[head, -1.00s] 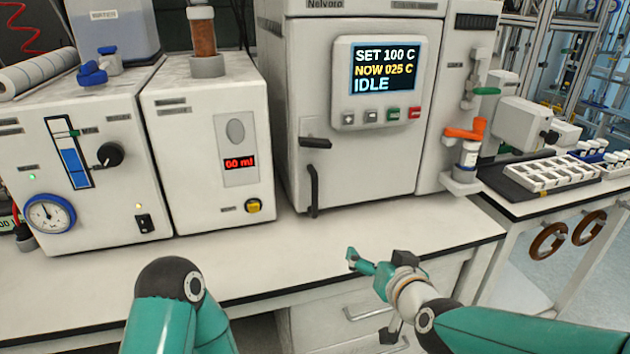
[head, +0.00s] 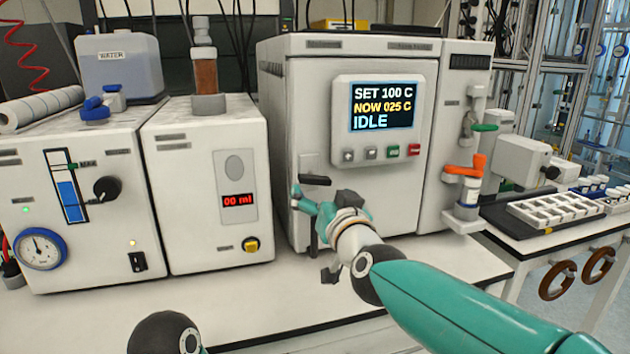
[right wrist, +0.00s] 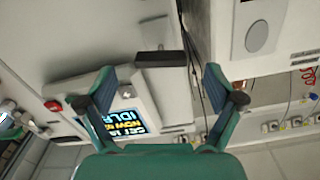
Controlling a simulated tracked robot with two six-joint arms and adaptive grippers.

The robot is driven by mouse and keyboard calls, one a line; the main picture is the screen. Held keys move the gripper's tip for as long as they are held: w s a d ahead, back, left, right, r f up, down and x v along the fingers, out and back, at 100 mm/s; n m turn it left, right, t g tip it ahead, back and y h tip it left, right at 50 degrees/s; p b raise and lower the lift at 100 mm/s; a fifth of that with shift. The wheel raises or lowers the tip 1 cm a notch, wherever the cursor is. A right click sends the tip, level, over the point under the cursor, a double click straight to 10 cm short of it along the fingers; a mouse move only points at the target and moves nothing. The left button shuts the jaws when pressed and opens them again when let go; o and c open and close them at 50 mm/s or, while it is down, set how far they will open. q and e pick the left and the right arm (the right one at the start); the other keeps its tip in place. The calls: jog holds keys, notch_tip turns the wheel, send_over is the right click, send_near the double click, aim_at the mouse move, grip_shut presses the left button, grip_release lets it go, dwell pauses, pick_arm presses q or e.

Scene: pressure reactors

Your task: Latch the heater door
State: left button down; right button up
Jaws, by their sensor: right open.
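The heater (head: 380,180) is the white cabinet whose panel reads SET 100 C, NOW 025 C, IDLE. Its door looks closed against the body. The black latch lever (head: 315,180) on the door's left side lies about level, its end to the right. A black vertical door handle (head: 313,238) below it is partly hidden by my gripper. My right gripper (head: 297,198) is open in front of the door, just below the latch in the picture. In the right wrist view the latch (right wrist: 160,58) shows ahead, between the spread fingers (right wrist: 158,76). Contact is not visible. My left gripper is out of view.
A white unit with a 00 ml display (head: 215,190) stands left of the heater. A vial tray (head: 555,210) sits farther right. The bench front (head: 260,305) is clear.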

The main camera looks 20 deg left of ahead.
aim_at(315, 184)
jog(key=shift+p+x, duration=0.7)
jog(key=shift+x, duration=2)
jog(key=c, duration=1.2)
jog(key=shift+o, duration=0.2)
